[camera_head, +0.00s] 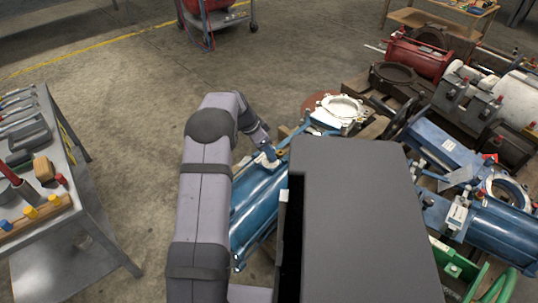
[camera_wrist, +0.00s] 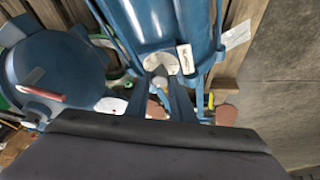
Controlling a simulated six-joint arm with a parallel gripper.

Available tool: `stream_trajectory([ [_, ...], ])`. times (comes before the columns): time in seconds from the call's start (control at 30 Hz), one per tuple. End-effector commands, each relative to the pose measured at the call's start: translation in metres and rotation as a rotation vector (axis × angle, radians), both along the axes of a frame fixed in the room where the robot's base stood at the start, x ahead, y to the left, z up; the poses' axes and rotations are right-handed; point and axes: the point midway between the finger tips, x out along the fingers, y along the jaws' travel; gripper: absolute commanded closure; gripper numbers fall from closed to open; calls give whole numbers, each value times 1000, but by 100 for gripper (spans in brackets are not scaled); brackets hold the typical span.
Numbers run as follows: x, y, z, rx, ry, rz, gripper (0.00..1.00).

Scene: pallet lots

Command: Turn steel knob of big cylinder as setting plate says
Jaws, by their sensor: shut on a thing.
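The big blue cylinder (camera_head: 258,205) lies on a pallet, partly hidden behind my arm in the head view. It fills the top middle of the wrist view (camera_wrist: 150,22). On it is a pale round dial face (camera_wrist: 160,63). My gripper (camera_wrist: 160,78) is at this dial, its two dark fingers shut on a small steel knob (camera_wrist: 160,83), mostly hidden between them. A white tag (camera_wrist: 185,58) is beside the dial, and a pale plate (camera_wrist: 236,36) is farther right. Their writing is too small to read, so I cannot tell the setting or the knob's angle.
A round blue part with a red handle (camera_wrist: 45,93) is at the left of the wrist view. Other blue cylinders (camera_head: 490,225) and a red one (camera_head: 418,58) crowd the right. A tool bench (camera_head: 85,200) stands left. Open floor (camera_head: 110,110) lies between.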

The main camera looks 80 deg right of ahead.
Motion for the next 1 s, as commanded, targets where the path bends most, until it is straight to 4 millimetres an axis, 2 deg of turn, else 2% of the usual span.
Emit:
stream_trajectory([
  [0.3, 2, -2, -1, 11, 15, -245, 100],
  [1.0, 1, -9, -2, 12, 32, -498, 100],
])
